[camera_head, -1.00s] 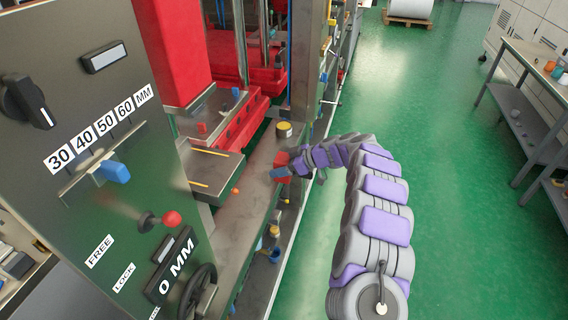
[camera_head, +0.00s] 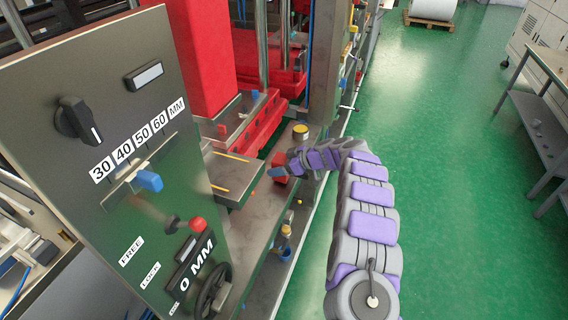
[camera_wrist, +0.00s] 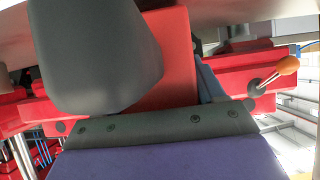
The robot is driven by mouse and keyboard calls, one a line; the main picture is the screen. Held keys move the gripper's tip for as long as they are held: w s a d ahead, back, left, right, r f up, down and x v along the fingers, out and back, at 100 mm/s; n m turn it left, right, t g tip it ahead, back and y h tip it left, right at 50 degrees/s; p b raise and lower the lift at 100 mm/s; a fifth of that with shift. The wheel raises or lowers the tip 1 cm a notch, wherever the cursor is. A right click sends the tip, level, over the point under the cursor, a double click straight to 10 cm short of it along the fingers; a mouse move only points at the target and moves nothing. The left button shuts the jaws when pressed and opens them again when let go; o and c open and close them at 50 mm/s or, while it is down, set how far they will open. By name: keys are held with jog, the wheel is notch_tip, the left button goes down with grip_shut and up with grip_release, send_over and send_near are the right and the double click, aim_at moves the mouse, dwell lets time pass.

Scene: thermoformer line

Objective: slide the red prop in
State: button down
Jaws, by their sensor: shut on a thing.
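The red prop (camera_head: 280,159) is a red block at the end of my arm, over the grey machine bed. In the wrist view the red prop (camera_wrist: 172,62) shows as a broad red face, partly covered by a dark grey finger. My gripper (camera_head: 278,171) is shut on it, with a blue-grey fingertip across its front. In the wrist view my gripper (camera_wrist: 165,75) has its fingers on either side of the block. The block is just right of a grey plate with a yellow strip (camera_head: 236,180). Whether they touch cannot be told.
A control panel (camera_head: 115,150) with a scale, blue slider (camera_head: 149,181), red knob (camera_head: 198,224) and handwheel (camera_head: 213,291) stands at left. A yellow-topped pot (camera_head: 300,131) is behind my gripper. Red machine parts (camera_head: 262,122) lie beyond.

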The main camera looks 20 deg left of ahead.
jog(key=shift+w+a+r+p, duration=0.1)
jog(key=shift+w+a+p, duration=0.05)
jog(key=shift+a+p, duration=1.05)
jog(key=shift+w+a+p, duration=0.1)
jog(key=shift+a+p, duration=0.7)
jog(key=shift+a, duration=0.8)
jog(key=shift+a+f+b, duration=0.1)
jog(key=shift+f+b, duration=0.15)
jog(key=shift+b, duration=0.1)
jog(key=shift+f+b, duration=0.25)
jog(key=shift+b, duration=0.4)
jog(key=shift+c, duration=0.2)
grip_release()
jog(key=shift+f, duration=0.1)
